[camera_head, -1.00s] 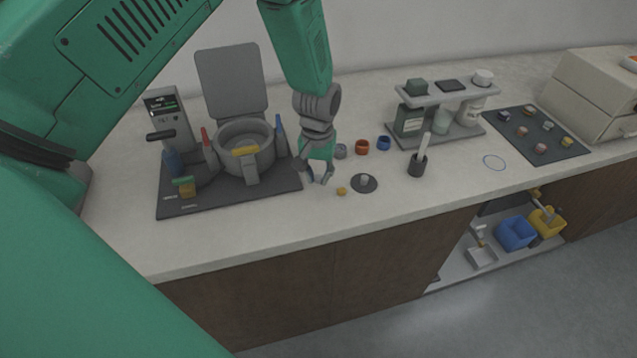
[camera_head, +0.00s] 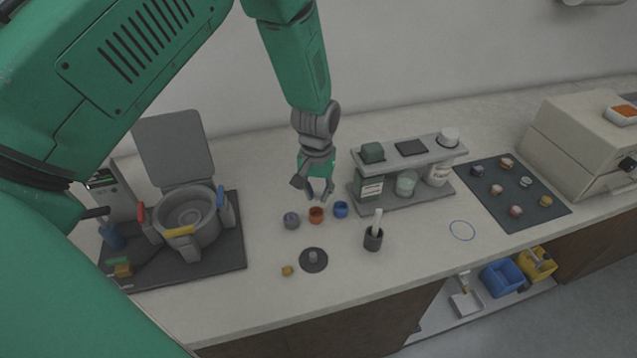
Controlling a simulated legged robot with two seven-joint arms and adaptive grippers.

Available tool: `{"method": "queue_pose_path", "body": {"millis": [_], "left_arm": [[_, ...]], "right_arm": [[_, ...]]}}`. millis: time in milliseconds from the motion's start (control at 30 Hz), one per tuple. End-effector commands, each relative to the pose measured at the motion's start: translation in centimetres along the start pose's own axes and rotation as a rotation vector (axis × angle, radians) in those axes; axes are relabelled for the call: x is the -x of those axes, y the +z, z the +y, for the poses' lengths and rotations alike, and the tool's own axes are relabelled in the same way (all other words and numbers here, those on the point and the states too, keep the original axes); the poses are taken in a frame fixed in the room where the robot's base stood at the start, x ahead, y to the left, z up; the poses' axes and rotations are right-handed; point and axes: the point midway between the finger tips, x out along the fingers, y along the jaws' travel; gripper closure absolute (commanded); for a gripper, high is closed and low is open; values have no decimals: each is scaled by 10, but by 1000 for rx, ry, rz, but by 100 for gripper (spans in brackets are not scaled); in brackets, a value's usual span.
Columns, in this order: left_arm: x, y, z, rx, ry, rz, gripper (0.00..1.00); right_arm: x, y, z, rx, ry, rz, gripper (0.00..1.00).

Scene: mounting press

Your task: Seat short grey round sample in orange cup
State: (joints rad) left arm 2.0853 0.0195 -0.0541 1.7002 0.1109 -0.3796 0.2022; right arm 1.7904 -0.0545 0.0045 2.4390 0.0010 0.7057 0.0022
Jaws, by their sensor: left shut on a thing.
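My left gripper (camera_head: 319,194) points down just above and behind the orange cup (camera_head: 316,215) on the bench. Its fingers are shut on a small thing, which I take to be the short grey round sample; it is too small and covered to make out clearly. The orange cup stands upright between a grey cup (camera_head: 292,220) on its left and a blue cup (camera_head: 340,209) on its right. Whether the fingertips touch the cup's rim cannot be told. My right gripper is not in view.
In front are a dark disc with a grey knob (camera_head: 313,261), a small yellow piece (camera_head: 287,271) and a dark pot (camera_head: 373,239). The mounting press (camera_head: 187,216) stands left. A bottle rack (camera_head: 408,193) is close on the right, then a dark sample mat (camera_head: 512,190).

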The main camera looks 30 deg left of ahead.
Motion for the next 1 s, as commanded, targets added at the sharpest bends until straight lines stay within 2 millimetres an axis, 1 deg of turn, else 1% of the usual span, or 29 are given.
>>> {"method": "queue_pose_path", "body": {"millis": [33, 167, 400, 667, 1000], "left_arm": [[1, 2, -1, 1, 0, -1, 100], [-5, 1, -3, 1, 3, -1, 100], [-23, -2, -2, 1, 1, -5, 100], [-43, -1, 2, 0, -2, -3, 100], [-48, -2, 0, 1, 0, -3, 100]], "right_arm": [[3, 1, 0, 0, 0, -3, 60], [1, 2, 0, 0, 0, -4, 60], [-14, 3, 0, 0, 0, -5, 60], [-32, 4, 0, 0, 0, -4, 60], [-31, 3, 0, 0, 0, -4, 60]]}}
